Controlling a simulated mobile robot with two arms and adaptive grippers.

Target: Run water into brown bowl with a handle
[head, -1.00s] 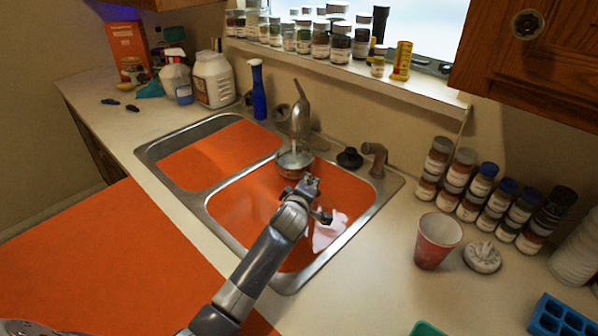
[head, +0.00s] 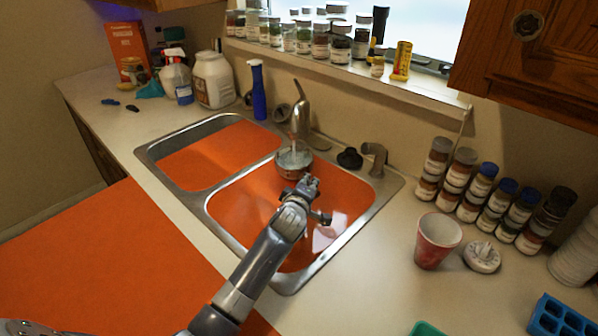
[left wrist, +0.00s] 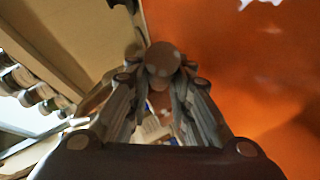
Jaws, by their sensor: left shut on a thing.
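The bowl (head: 293,166) is held under the faucet (head: 300,112) at the back of the right sink basin (head: 245,215). It looks grey-brown, with pale water inside. A thin stream from the spout appears to fall into it. My left gripper (head: 310,184) is at the bowl's near side, shut on its handle, which the fingers mostly hide in the head view. In the left wrist view, a round brown end (left wrist: 162,60), likely of the handle, shows between the fingers. My right gripper is not in view.
A faucet lever (head: 374,158) and a black stopper (head: 350,158) stand behind the basin. A red cup (head: 437,240), a white lid (head: 482,257) and several spice jars (head: 485,182) are at right. A blue spray bottle (head: 258,92) stands behind the left basin.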

